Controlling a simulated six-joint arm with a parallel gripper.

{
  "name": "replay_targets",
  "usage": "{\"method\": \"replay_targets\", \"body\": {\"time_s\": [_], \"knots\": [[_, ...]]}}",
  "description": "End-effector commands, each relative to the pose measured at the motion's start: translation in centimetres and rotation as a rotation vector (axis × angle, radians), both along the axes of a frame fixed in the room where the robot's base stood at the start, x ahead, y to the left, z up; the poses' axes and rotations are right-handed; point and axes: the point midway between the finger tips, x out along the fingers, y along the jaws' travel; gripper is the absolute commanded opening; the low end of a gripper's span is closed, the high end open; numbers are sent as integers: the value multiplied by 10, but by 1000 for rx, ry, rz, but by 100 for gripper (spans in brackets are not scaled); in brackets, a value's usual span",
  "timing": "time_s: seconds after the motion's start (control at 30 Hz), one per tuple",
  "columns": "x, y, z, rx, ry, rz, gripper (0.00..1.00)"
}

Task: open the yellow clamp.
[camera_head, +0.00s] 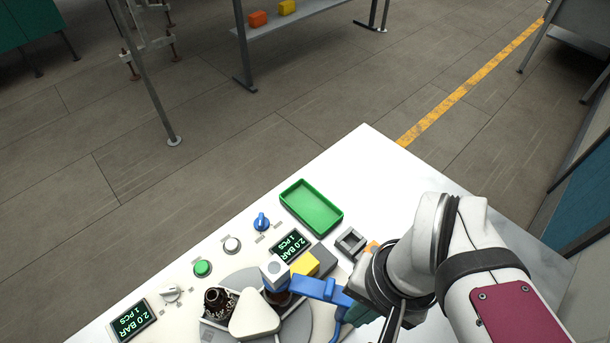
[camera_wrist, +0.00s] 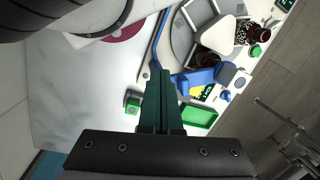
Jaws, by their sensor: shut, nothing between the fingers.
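A yellow block (camera_head: 305,263) with a grey end stands among the fixtures on the white table; it is the only yellow part at the station. It also shows in the wrist view as a small yellow patch (camera_wrist: 207,91) beside a blue block (camera_wrist: 194,80). A blue arm (camera_head: 322,290) runs from an amber bottle toward my gripper; how it joins the yellow part is unclear.
Amber bottles (camera_head: 217,303) stand around a white triangular piece (camera_head: 254,314) on a grey disc. A green tray (camera_head: 312,207), a blue knob (camera_head: 261,222), a green button (camera_head: 202,268) and displays (camera_head: 134,321) line the station. The table's far corner is clear.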

Motion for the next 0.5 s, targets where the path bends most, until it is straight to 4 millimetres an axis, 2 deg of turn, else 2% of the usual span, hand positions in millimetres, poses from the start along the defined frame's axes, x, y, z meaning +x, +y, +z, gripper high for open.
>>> {"method": "replay_targets", "body": {"time_s": [0.07,0.17,0.27,0.33,0.4,0.47,0.5], "knots": [[0,0,0,0,0,0,0],[8,1,4,5,17,-13,18],[47,7,16,27,94,-75,36],[84,13,19,44,161,-133,49],[118,18,14,57,222,-186,61],[141,23,8,65,265,-224,72],[153,25,4,68,287,-243,72]]}}
